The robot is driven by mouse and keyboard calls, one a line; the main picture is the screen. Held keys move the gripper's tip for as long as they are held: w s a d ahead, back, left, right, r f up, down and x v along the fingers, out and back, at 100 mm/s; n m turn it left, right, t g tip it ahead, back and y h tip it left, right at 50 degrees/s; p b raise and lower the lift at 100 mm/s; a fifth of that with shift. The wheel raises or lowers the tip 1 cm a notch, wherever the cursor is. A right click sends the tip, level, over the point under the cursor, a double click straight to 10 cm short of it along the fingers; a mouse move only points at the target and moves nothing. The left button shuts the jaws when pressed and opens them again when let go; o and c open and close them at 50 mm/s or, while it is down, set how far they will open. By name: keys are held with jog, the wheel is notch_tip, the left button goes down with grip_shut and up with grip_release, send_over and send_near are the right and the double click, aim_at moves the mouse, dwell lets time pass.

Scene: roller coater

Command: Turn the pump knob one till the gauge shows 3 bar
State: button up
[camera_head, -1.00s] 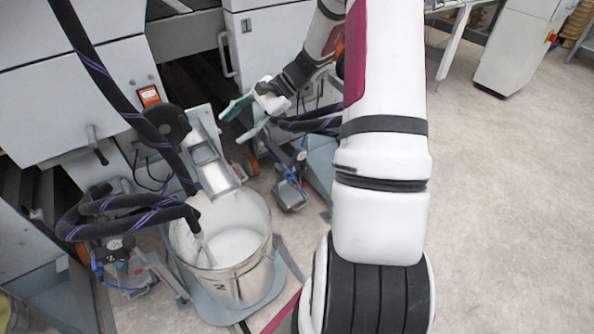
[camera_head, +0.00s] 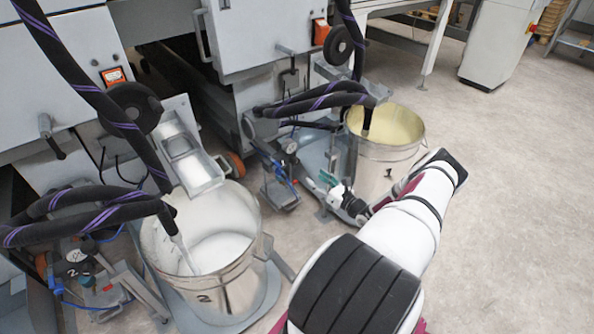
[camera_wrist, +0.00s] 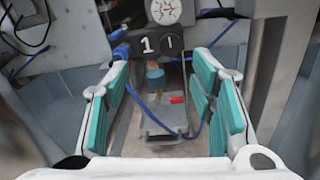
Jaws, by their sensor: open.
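Pump one's round white gauge (camera_wrist: 164,10) is at the top of the wrist view, partly cut off; its reading is too small to tell. Below it is a black block (camera_wrist: 147,44) marked with a white 1. Beside that, to the right, a black knob-like part (camera_wrist: 172,43) bears a white line. My gripper (camera_wrist: 160,62) is open and empty, its teal fingers on either side below these parts, apparently not touching them. In the head view my gripper (camera_head: 330,182) is low, right of the pump with its gauge (camera_head: 291,147).
Bucket 1 (camera_head: 385,165), with yellowish contents, stands right of my gripper. Bucket 2 (camera_head: 225,290), with white contents, stands front left. Black hoses (camera_head: 325,98) hang above. A blue tube (camera_wrist: 140,100) runs between my fingers. Open floor (camera_head: 500,200) lies to the right.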

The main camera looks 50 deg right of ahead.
aim_at(297, 163)
jog(key=shift+m+h, duration=0.5)
jog(key=shift+h, duration=0.1)
jog(key=b+x, duration=0.1)
jog(key=x, duration=0.3)
jog(key=f+b+x, duration=0.1)
jog(key=b+x, duration=0.1)
jog(key=x, duration=0.2)
jog(key=f+b+x, duration=0.1)
jog(key=b+x, duration=0.1)
jog(key=x, duration=0.3)
jog(key=shift+d, duration=0.35)
jog(key=shift+c, duration=0.2)
jog(key=shift+s, duration=0.1)
jog(key=c, duration=1.1)
